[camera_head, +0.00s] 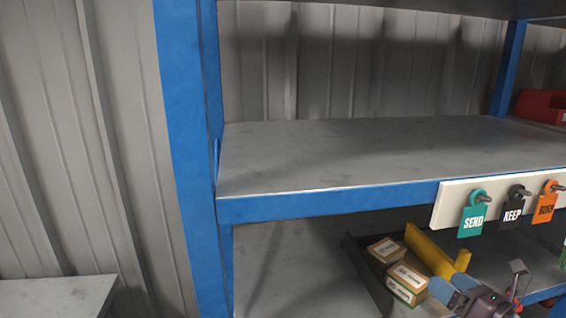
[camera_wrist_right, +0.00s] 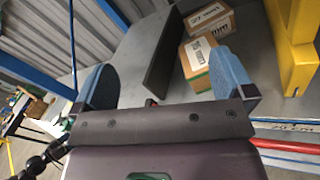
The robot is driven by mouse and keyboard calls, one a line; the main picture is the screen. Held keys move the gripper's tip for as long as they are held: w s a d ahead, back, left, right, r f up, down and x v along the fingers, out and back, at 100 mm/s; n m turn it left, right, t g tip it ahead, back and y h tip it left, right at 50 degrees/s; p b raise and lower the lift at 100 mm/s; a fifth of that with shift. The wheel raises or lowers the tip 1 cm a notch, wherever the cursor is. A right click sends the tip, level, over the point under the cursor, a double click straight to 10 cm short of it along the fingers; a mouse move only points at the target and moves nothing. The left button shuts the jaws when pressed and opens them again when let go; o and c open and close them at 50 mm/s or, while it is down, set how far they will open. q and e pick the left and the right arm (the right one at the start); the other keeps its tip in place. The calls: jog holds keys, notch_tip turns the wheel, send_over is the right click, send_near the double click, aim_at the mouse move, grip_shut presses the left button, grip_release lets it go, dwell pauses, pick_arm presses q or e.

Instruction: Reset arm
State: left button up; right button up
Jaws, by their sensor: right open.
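My right gripper (camera_head: 452,285) shows at the bottom right of the head view, in front of the lower shelf. In the right wrist view its two blue fingers stand wide apart (camera_wrist_right: 160,82), with nothing between them. Two cardboard boxes with white labels, one nearer (camera_head: 407,284) and one farther (camera_head: 385,250), lie just beyond the fingers on the lower shelf. In the wrist view the nearer box (camera_wrist_right: 197,62) is close beside the right-hand finger; I cannot tell if they touch. My left gripper is out of view.
A yellow bracket (camera_head: 432,252) stands right of the boxes, and a dark divider (camera_wrist_right: 172,50) left of them. A white rail (camera_head: 448,205) carries teal (camera_head: 472,220), black (camera_head: 511,213) and orange (camera_head: 544,209) tags. The upper shelf (camera_head: 350,155) is mostly bare. A red bin (camera_head: 538,105) sits far right.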

jog(key=s+f+m+g+h, duration=0.15)
jog(key=s+m+h, duration=0.3)
jog(key=m, duration=0.55)
jog(key=s+d+f+m+h, duration=0.1)
jog(key=s+f+m+h, duration=0.15)
jog(key=m+h, duration=0.45)
jog(key=s+f+m+g+h, duration=0.1)
jog(key=s+m+h, duration=0.25)
jog(key=m, duration=0.85)
jog(key=s+a+f+m+g+y, duration=0.4)
jog(key=s+a+g, duration=0.15)
jog(key=s, duration=0.25)
jog(key=s+a+f+m+g+y, duration=0.3)
jog(key=s+a+f+g, duration=0.2)
jog(key=s+a, duration=0.25)
jog(key=w+f+t, duration=0.7)
jog(key=f+t, duration=0.1)
jog(key=f, duration=0.2)
jog(key=shift+w+n+y, duration=0.2)
jog(key=shift+n+y, duration=0.2)
jog(key=shift+f, duration=0.1)
